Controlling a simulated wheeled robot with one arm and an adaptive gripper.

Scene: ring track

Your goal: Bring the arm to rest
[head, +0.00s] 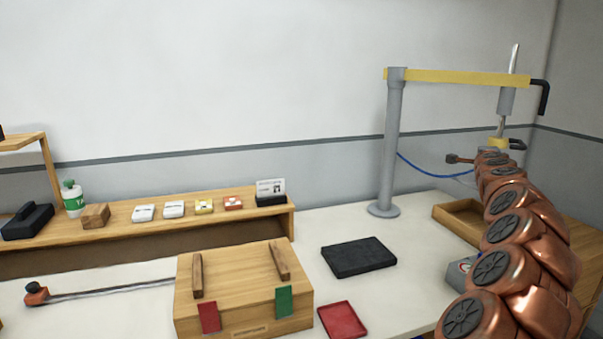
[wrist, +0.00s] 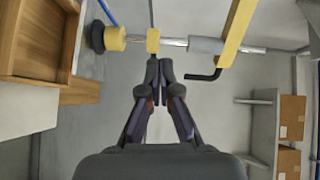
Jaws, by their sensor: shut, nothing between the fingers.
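My copper-coloured arm (head: 510,225) reaches up the right side of the head view, toward the foot of an upright steel rod. My gripper (wrist: 164,75) shows in the wrist view with its dark fingers together and nothing between them. In the head view it is mostly hidden by the arm. The steel rod (wrist: 173,42) with its yellow collar (wrist: 152,40) lies just beyond the fingertips in the wrist view. I cannot tell whether they touch.
A grey post (head: 391,145) carries a yellow beam (head: 450,77) with a black bent handle (head: 543,97). A wooden tray (head: 450,222) is beside my arm. A wooden box (head: 245,290), black pad (head: 358,257) and red tray (head: 342,321) are on the white table. Cardboard boxes (wrist: 291,118) stand on shelves.

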